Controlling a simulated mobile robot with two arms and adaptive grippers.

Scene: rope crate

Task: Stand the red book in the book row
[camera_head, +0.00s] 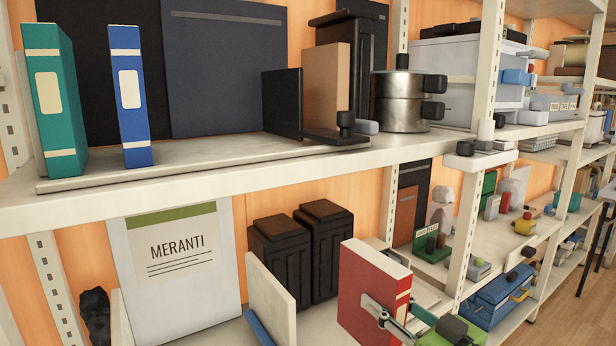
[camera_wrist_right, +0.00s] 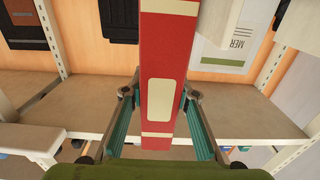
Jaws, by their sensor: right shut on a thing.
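The red book (camera_head: 368,290) has cream bands on its spine. My right gripper (camera_head: 388,318) is shut on it and holds it roughly upright, slightly tilted, in front of the lower shelf. In the right wrist view the red book (camera_wrist_right: 160,60) lies between the two fingers of the right gripper (camera_wrist_right: 160,103), its spine with a blank cream label facing the camera. The book row is on the upper shelf: a teal book (camera_head: 58,100) and a blue book (camera_head: 131,95) stand at the left. A black bookend (camera_head: 283,105) stands further right, with a wide gap between. My left gripper is out of view.
On the lower shelf stand a MERANTI board (camera_head: 175,265), a cream panel (camera_head: 270,300) and two black canisters (camera_head: 325,245). A metal pot (camera_head: 398,100) is right of the bookend. The upper shelf's front edge (camera_head: 230,190) lies above the red book.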

